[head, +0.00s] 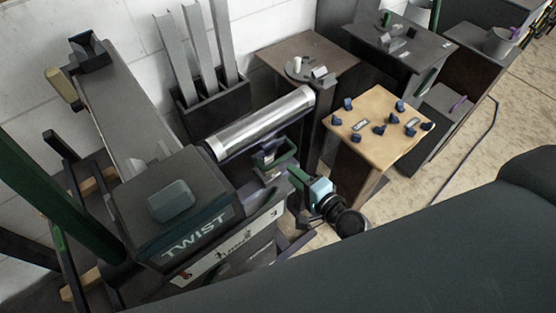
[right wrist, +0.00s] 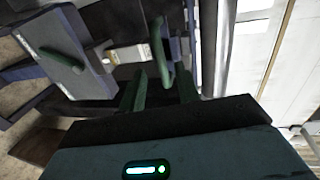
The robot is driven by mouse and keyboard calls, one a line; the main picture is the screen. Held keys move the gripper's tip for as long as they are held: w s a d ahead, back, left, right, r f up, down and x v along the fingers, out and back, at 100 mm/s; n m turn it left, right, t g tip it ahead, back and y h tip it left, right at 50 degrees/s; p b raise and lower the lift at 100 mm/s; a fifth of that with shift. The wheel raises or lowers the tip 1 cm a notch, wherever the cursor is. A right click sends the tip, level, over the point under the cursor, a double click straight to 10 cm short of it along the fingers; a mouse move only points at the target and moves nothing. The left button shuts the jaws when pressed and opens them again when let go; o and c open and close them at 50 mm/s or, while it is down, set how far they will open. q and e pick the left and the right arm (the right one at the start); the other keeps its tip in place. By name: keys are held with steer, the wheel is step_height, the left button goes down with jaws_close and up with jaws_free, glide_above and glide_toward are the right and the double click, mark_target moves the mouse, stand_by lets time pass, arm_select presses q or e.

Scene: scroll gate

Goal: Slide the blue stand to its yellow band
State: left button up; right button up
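A dark blue-grey piece with a green handle (head: 272,153), which may be the blue stand, sits just below the silver cylinder (head: 262,121) in the head view. The upright green handle (right wrist: 159,45) also shows in the right wrist view. My right gripper (head: 293,171) is just right of this handle. In the right wrist view its two green fingers (right wrist: 160,85) stand apart, with the handle ahead of the gap; I cannot tell if they touch it. I cannot make out the yellow band clearly. My left gripper is not in view.
A dark box marked TWIST (head: 170,210) stands left of the handle. A wooden-topped stand with blue knobs (head: 365,150) is to the right. A brown-topped table (head: 290,52) and a rack of grey bars (head: 205,105) stand behind. Open floor (head: 475,155) lies at far right.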

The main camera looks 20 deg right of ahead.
mark_target(278, 160)
steer(key=shift+x, duration=3.9)
steer(key=shift+c, duration=0.2)
jaws_close()
